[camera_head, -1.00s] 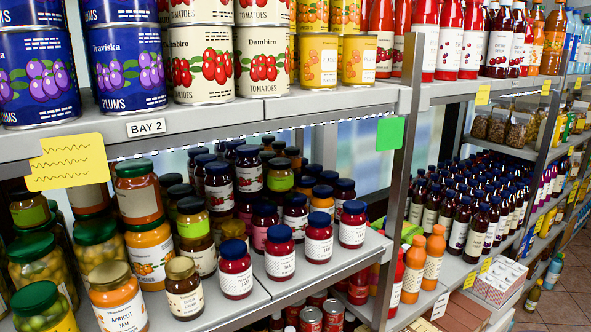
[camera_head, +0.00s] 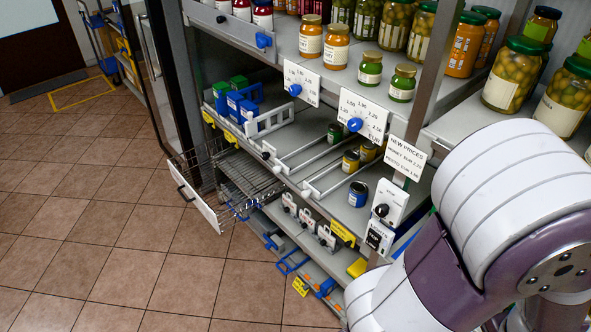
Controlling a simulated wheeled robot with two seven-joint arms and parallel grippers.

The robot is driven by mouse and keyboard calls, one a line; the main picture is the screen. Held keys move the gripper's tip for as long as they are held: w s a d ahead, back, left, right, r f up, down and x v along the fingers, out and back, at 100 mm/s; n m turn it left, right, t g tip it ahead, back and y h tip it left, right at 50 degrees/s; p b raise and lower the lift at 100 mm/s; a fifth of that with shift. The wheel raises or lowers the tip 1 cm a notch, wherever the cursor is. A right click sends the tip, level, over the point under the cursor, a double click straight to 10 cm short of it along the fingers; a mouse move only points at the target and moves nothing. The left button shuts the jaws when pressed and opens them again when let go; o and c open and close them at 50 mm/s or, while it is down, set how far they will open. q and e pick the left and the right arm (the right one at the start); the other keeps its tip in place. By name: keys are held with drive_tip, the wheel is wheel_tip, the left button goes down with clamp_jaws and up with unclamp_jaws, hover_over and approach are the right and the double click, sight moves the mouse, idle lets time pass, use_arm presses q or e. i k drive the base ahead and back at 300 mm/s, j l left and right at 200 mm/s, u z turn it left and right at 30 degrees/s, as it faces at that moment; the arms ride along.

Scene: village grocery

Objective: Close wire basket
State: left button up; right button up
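The wire basket (camera_head: 232,178) is a drawer-like wire tray low in the shelf unit, left of the picture's middle. It stands pulled out over the tiled floor. Its white front panel (camera_head: 197,203) carries a dark handle (camera_head: 179,179) and faces left. The basket looks empty where I see into it. My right arm fills the lower right corner, well apart from the basket, but its gripper is not visible. My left gripper is not in view.
Above the basket is a shelf with blue and green items (camera_head: 238,100), white rails and small jars (camera_head: 351,161). Dial panels (camera_head: 362,115) hang on the shelf edge. Blue-handled items (camera_head: 292,262) stick out below. The floor (camera_head: 95,215) left of the basket is clear.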

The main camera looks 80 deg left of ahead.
sight(209, 213)
drive_tip(key=k+u, duration=0.1)
drive_tip(key=u, duration=3.5)
drive_tip(key=i+j+z, duration=0.35)
drive_tip(key=i+j, duration=0.35)
drive_tip(key=i, duration=0.4)
drive_tip(key=i+j+z, duration=0.35)
drive_tip(key=i+j, duration=0.65)
